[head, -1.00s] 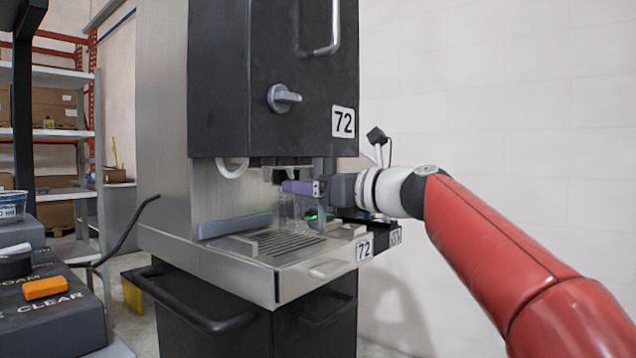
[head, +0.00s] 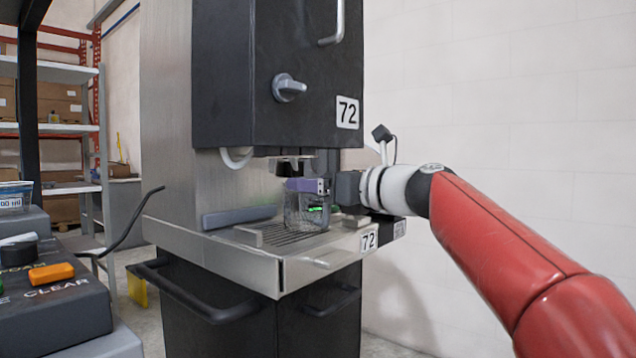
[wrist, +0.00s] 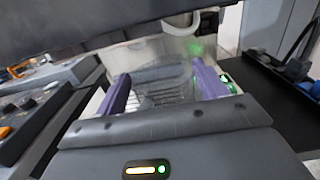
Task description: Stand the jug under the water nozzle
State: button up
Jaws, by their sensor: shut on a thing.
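My gripper (head: 306,186), with purple fingers, is shut on a clear jug (head: 306,212) by its upper part. The jug is upright over the slatted drip tray (head: 252,239), below the dark underside of the dispenser. I cannot tell whether its base touches the slats. A dark nozzle block (head: 290,166) hangs above it, slightly left of my fingers in the head view. In the wrist view the see-through jug (wrist: 166,78) shows faintly between the purple fingers (wrist: 163,90). A pale ring-shaped part (wrist: 182,21) is beyond it.
The dispenser's black upper cabinet (head: 232,70) overhangs the bay. A grey bar (head: 238,217) lies along the tray's left side. A control panel with an orange button (head: 51,273) stands at the left front. A white wall (head: 520,90) is behind my arm.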

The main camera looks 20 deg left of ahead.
jog(key=o, duration=1.3)
